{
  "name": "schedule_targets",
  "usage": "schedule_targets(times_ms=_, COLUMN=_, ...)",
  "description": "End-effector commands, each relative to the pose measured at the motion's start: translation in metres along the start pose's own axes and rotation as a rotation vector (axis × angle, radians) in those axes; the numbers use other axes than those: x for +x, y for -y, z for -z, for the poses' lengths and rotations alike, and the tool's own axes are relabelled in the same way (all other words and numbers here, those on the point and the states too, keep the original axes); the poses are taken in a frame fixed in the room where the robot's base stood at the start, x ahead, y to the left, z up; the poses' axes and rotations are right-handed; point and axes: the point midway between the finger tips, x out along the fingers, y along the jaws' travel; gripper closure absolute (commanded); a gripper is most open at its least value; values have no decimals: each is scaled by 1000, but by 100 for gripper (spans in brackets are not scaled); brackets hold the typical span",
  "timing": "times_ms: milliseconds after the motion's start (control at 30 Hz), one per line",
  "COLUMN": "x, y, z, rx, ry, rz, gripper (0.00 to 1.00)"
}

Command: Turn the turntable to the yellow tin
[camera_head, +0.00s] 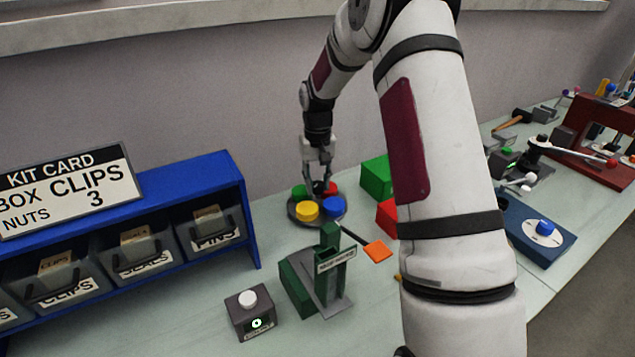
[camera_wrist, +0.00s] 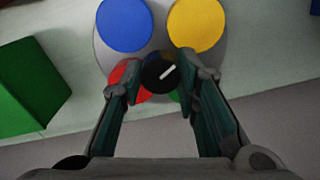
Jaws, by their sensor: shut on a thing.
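The turntable (camera_head: 296,214) is a grey round plate on the bench near the wall, with four colored tins on it; its plate also shows in the wrist view (camera_wrist: 157,35). The yellow tin (camera_head: 307,211) is at the front of the turntable, and in the wrist view (camera_wrist: 195,25) it is at top right. The blue tin (camera_head: 333,206) is at right, the red tin (camera_head: 331,189) at back right, the green tin (camera_head: 300,191) at back left. My gripper (camera_head: 319,176) points down over the center. In the wrist view its fingers close on the dark central knob (camera_wrist: 160,72) with a white mark.
A green block (camera_head: 376,178) and a red block (camera_head: 386,217) stand right of the turntable. A green stand (camera_head: 325,275) and an orange square (camera_head: 378,251) are in front. A blue rack of bins (camera_head: 195,175) is at left.

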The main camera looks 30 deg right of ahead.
Motion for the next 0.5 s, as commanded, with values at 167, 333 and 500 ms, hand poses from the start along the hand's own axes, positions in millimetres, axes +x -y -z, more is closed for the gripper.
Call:
schedule_targets(times_ms=167, x=0, y=0, z=0, rx=-168, ry=0, rz=2, gripper=100)
schedule_targets(times_ms=333, x=0, y=0, z=0, rx=-330, ry=0, rz=2, gripper=100)
schedule_targets(times_ms=500, x=0, y=1, z=0, rx=-491, ry=0, rz=2, gripper=100)
